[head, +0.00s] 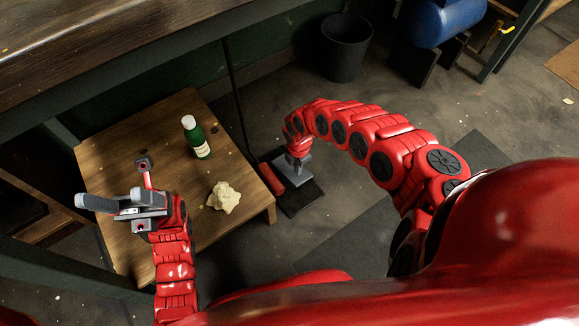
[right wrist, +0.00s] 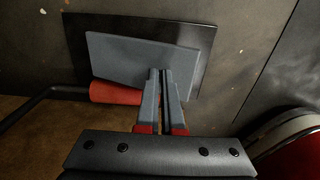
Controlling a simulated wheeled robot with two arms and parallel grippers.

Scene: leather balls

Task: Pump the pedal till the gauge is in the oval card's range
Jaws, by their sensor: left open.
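The pedal is a grey plate (head: 289,171) on a black base, with a red cylinder (head: 270,179) at its left, on the floor right of the small table. In the right wrist view the grey plate (right wrist: 120,58) fills the upper middle, and the red cylinder (right wrist: 115,93) lies along its lower edge. My right gripper (head: 297,165) is over the pedal, fingers together and nothing between them. In the right wrist view its fingertips (right wrist: 162,72) overlap the plate; I cannot tell if they touch it. My left gripper (head: 108,204) is open and empty above the small table. No gauge or oval card shows.
The small wooden table (head: 120,165) bears a green bottle (head: 197,138) and a crumpled cream cloth (head: 224,197). A dark bin (head: 345,48) and a blue tank (head: 440,20) stand at the back. A wooden bench (head: 90,40) is at upper left.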

